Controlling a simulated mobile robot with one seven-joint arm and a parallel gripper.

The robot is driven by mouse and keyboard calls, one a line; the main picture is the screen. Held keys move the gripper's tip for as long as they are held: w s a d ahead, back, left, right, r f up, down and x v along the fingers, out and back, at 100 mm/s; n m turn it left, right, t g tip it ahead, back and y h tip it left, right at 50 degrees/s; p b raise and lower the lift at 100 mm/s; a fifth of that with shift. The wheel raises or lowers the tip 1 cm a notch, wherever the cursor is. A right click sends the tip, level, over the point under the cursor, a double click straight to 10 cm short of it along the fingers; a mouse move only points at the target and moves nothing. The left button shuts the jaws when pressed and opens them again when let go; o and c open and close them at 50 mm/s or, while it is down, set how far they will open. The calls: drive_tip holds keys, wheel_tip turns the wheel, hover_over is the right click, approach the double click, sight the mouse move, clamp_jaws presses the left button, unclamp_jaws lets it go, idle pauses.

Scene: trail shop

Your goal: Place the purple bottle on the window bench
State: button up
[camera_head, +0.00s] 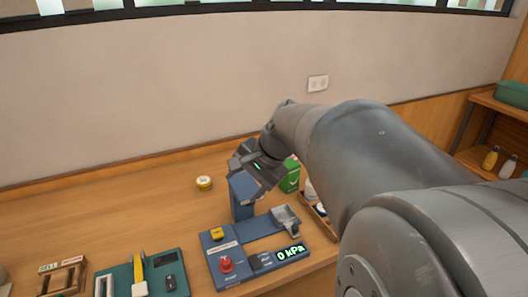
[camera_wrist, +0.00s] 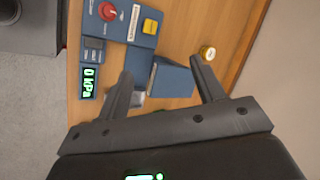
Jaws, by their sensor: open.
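I cannot make out a purple bottle in either view. My gripper (camera_head: 258,172) is above a blue pressure device (camera_head: 262,262) on a wooden bench (camera_head: 150,215) that runs along the wall below the window strip. I cannot tell whether this is the window bench. In the wrist view my gripper (camera_wrist: 160,68) has its fingers spread with nothing held between them. The device's blue post (camera_wrist: 172,80) lies below and between the fingers. My arm hides much of the right side of the head view.
A green box (camera_head: 290,176) and a tray (camera_head: 318,218) are right of the post. A teal device (camera_head: 128,280) and wooden block holder (camera_head: 62,278) sit left.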

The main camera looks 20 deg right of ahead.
drive_tip(key=w+d+m, duration=0.1)
drive_tip(key=w+d, duration=0.1)
drive_tip(key=w+d+f+m+y, duration=0.1)
drive_tip(key=w+d+m, duration=0.1)
drive_tip(key=w, duration=0.1)
drive_tip(key=w+d+m+t, duration=0.1)
drive_tip(key=w+d+m, duration=0.1)
drive_tip(key=w+d, duration=0.1)
drive_tip(key=shift+f+y, duration=0.3)
drive_tip(key=w+d+f+m+t, duration=0.2)
drive_tip(key=d+m, duration=0.3)
drive_tip(key=d, duration=0.5)
drive_tip(key=w+d+f+m+t, duration=0.3)
drive_tip(key=w+d+f+m, duration=0.1)
drive_tip(key=d, duration=0.5)
drive_tip(key=w+d+f+m+t, duration=0.2)
drive_tip(key=d+m, duration=0.4)
drive_tip(key=d, duration=0.4)
drive_tip(key=shift+w+d+f+t, duration=0.3)
drive_tip(key=shift+w+f+t, duration=0.1)
drive_tip(key=shift+w+f, duration=0.4)
drive_tip(key=shift+d+f, duration=0.2)
wheel_tip(320, 180, down, 4)
drive_tip(key=shift+f, duration=0.1)
wheel_tip(320, 180, down, 3)
drive_tip(key=shift+r, duration=0.1)
drive_tip(key=x, duration=0.3)
drive_tip(key=shift+r, duration=0.25)
drive_tip(key=c, duration=1.3)
